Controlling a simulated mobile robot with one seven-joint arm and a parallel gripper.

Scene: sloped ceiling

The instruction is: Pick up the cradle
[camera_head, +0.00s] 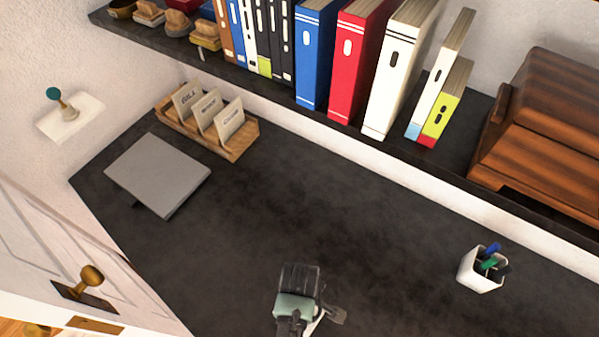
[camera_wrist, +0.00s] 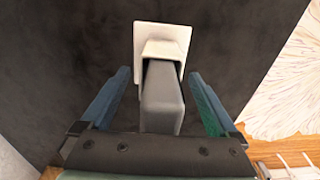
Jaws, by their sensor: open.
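A cream-white stand (camera_wrist: 160,32) with a square plate and a raised holder, which I take to be the cradle, lies ahead of my gripper in the wrist view. A grey block (camera_wrist: 162,98) extends from its holder back between my fingers. My gripper (camera_wrist: 158,76) is open, with one finger on each side of the grey block and visible gaps on both sides. The stand's plate is just beyond the fingertips. In the head view my gripper (camera_head: 312,312) is at the bottom edge over the dark desktop; only a white sliver (camera_head: 319,322) shows beside it, the rest hidden.
The dark desktop (camera_head: 250,220) is clear around my gripper. A grey closed laptop-like slab (camera_head: 158,172) and wooden card holder (camera_head: 240,148) lie left. A white pen cup (camera_head: 475,270) stands right. A shelf with binders (camera_head: 355,50) overhangs the back.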

